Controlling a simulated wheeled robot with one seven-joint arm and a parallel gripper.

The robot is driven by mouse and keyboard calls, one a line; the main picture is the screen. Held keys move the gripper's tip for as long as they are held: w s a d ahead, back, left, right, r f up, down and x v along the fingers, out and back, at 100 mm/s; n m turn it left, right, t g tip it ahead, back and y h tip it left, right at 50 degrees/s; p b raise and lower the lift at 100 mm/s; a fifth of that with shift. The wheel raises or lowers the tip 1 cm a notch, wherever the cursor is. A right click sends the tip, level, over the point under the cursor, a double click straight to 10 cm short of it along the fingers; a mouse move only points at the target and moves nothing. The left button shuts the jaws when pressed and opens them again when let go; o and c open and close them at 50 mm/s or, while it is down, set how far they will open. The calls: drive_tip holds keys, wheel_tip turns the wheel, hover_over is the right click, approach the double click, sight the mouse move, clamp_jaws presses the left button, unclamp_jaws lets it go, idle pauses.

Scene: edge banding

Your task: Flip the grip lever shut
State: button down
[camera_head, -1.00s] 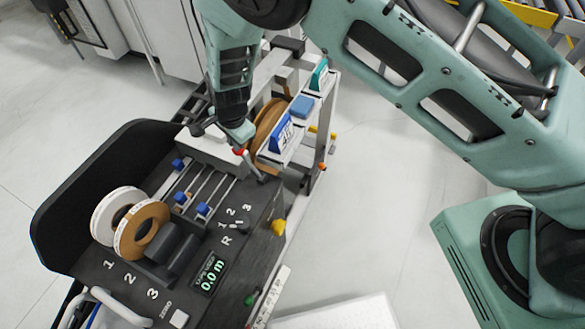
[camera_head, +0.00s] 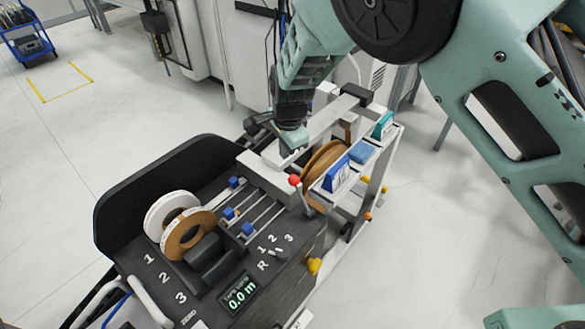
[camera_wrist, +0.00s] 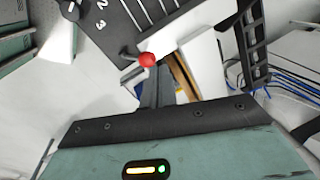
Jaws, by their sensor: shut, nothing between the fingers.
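The grip lever has a red ball knob (camera_head: 295,181) on a thin metal stem. It stands at the back right edge of the dark machine panel, beside the white block, with its knob end raised. In the wrist view the red knob (camera_wrist: 147,60) is just beyond my fingertips, its stem running left. My gripper (camera_head: 291,149) is shut and empty, above and behind the knob in the head view, with a visible gap. In the wrist view my gripper (camera_wrist: 156,85) points toward the knob; contact cannot be told there.
Tape rolls (camera_head: 188,233) sit at the panel's left. Blue sliders on rails (camera_head: 231,212) lie left of the lever. A brown roll (camera_head: 325,170) and a rack with blue and teal labels (camera_head: 338,174) stand close on the right. A display (camera_head: 239,295) reads 0.0 m.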

drive_tip(key=shift+w+a+r+b, duration=0.2)
drive_tip(key=shift+w+a+r, duration=0.15)
drive_tip(key=shift+r, duration=0.4)
drive_tip(key=shift+w+a+r+b, duration=0.2)
drive_tip(key=shift+a+r, duration=0.25)
drive_tip(key=shift+r, duration=0.25)
drive_tip(key=s+d+r+n+b, duration=0.2)
drive_tip(key=s+d+n, duration=0.4)
drive_tip(key=s, duration=0.5)
drive_tip(key=s+d+r+n+g+b, duration=0.1)
drive_tip(key=s+d+r+n+b, duration=0.1)
drive_tip(key=s+d+n, duration=0.4)
drive_tip(key=s+d+r+n+g+b, duration=0.1)
drive_tip(key=s+d+n, duration=0.5)
drive_tip(key=s, duration=1)
drive_tip(key=shift+d+r+n+b, duration=0.3)
drive_tip(key=shift+d+r+b, duration=0.15)
drive_tip(key=shift+d+b, duration=0.55)
